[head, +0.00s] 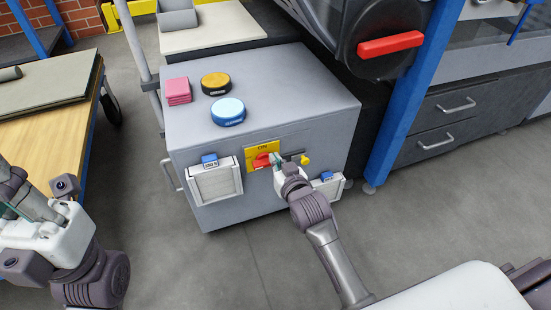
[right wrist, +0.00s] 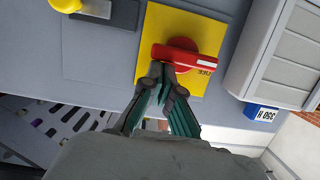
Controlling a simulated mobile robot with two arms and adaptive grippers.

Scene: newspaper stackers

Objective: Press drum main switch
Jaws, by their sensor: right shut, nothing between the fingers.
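A red rotary switch handle (head: 262,160) sits on a yellow plate (head: 251,151) on the front of a grey cabinet (head: 255,95). In the right wrist view the red handle (right wrist: 190,58) lies across the yellow plate (right wrist: 153,40). My right gripper (head: 276,160) is shut and empty, just right of the handle in the head view. In the right wrist view its fingertips (right wrist: 162,72) are at the handle's left end; I cannot tell whether they touch it.
A yellow knob (head: 305,159) on a dark plate is right of the switch. White louvred vents (head: 216,183) flank it. A wooden table (head: 55,125) stands left. Floor in front is clear.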

